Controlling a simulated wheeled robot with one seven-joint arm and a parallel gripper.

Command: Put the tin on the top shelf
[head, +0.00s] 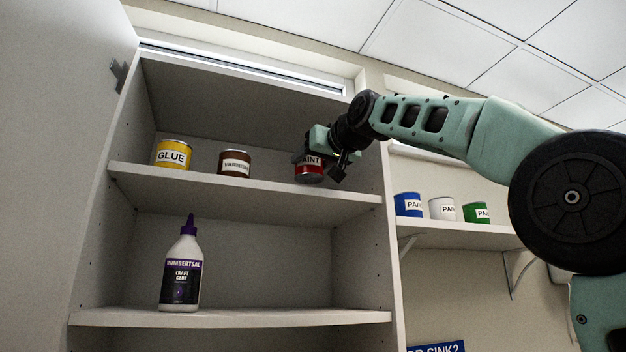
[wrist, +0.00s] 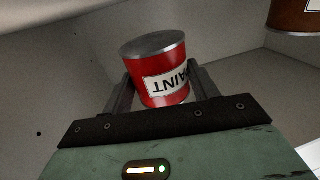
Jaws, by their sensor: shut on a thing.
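The tin is a red paint tin (head: 309,174) with a grey lid and a white "PAINT" label. In the head view it is at the right part of the top shelf (head: 250,184) of the cabinet, at or just above the shelf surface; I cannot tell if it touches. My gripper (head: 322,165) is shut on it, partly hiding it in the head view. In the wrist view the red tin (wrist: 160,72) sits between both fingers of my gripper (wrist: 162,92), label upside down in the picture.
A yellow glue tin (head: 173,153) and a brown varnish tin (head: 234,163) stand on the same shelf to the left. A craft glue bottle (head: 182,270) stands on the shelf below. Blue (head: 408,204), white (head: 442,208) and green (head: 476,212) paint tins stand on a side shelf. An open cabinet door (head: 60,150) is at left.

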